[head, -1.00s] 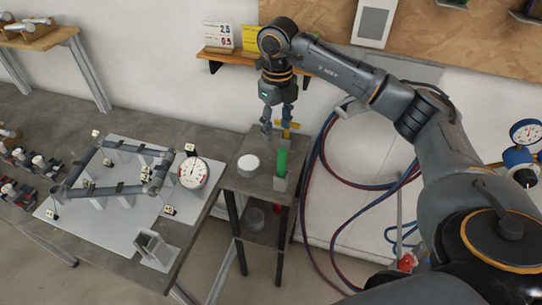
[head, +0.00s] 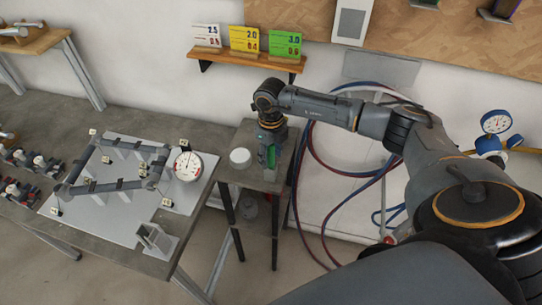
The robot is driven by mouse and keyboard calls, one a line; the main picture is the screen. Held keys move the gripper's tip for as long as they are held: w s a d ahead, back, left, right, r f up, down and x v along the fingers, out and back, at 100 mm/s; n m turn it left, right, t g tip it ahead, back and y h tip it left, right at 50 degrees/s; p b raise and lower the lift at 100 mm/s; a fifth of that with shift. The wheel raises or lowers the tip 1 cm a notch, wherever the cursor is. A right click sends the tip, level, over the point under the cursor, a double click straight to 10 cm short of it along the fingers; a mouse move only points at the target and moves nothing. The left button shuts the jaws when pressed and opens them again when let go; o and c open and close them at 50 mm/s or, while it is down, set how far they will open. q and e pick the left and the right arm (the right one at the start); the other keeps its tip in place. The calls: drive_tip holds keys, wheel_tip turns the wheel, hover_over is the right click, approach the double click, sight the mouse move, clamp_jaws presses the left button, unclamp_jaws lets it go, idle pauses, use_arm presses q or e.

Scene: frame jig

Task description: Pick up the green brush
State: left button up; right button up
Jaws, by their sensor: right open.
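The green brush (head: 271,157) stands upright in a small grey holder (head: 269,175) on the small side stand (head: 238,175). Only a strip of its green part shows; its upper part is hidden by my right gripper. My right gripper (head: 269,150) points down right at the brush. Its jaws are open, but the fingertips are hard to make out, and I cannot tell whether they touch the brush. My left gripper is not in view.
A white round tub (head: 240,158) stands on the side stand, left of the brush. The workbench (head: 205,137) holds a frame jig and a dial gauge (head: 188,166). Hoses (head: 306,150) hang right of the stand. A card shelf (head: 245,60) is on the wall behind.

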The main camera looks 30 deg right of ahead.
drive_tip(key=shift+f, duration=0.1)
drive_tip(key=c, duration=0.6)
clamp_jaws()
wheel_tip(320, 180, up, 9)
drive_tip(key=b, duration=0.3)
drive_tip(key=shift+b, duration=0.3)
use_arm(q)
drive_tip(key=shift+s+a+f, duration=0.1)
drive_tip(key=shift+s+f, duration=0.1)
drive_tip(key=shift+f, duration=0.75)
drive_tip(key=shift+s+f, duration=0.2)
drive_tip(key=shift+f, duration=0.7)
use_arm(e)
drive_tip(key=shift+r, duration=0.55)
